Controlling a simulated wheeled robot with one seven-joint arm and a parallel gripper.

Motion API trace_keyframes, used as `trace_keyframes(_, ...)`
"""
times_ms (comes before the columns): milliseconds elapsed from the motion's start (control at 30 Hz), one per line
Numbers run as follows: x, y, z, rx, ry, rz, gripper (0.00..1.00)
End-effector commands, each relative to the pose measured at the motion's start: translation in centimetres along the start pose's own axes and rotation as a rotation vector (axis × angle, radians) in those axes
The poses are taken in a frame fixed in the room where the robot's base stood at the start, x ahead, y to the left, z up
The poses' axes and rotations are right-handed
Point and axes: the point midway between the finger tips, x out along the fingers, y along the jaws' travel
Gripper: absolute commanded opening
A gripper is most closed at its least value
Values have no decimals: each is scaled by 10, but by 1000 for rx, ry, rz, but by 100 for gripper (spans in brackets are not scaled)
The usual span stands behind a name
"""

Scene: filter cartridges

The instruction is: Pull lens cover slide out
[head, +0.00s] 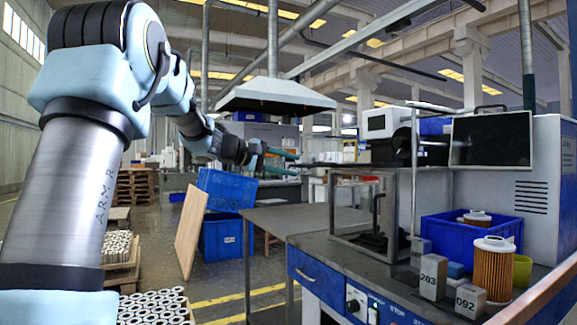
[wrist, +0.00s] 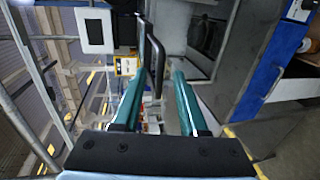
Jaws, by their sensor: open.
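My gripper (head: 290,162) is open, its two teal fingers spread one above the other, at the left of the metal-framed fixture (head: 333,215) on the bench. A thin dark bar or plate (head: 338,164) lies level at the top of this fixture; it looks like the lens cover slide, but I cannot be sure. In the wrist view a black bent handle (wrist: 157,68) appears between the fingers of my gripper (wrist: 166,72) or just beyond them. I cannot tell whether either finger touches it. The lens itself is not clearly visible.
The bench (head: 300,245) carries a blue crate (head: 470,232), an orange filter cartridge (head: 493,268) and grey blocks marked 263 (head: 433,277) and 092 (head: 470,301). A dark monitor (head: 491,140) stands behind. The space left of the fixture, above the lower table, looks clear.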

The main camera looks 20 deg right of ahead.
Motion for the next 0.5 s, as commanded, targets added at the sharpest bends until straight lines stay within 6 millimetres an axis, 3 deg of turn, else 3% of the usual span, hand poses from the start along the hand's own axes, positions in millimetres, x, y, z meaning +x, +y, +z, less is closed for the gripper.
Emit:
trace_keyframes(167, -13, 0, -1, 1, 4, 0, 42)
trace_keyframes(500, -78, -1, -1, 0, 4, 0, 42)
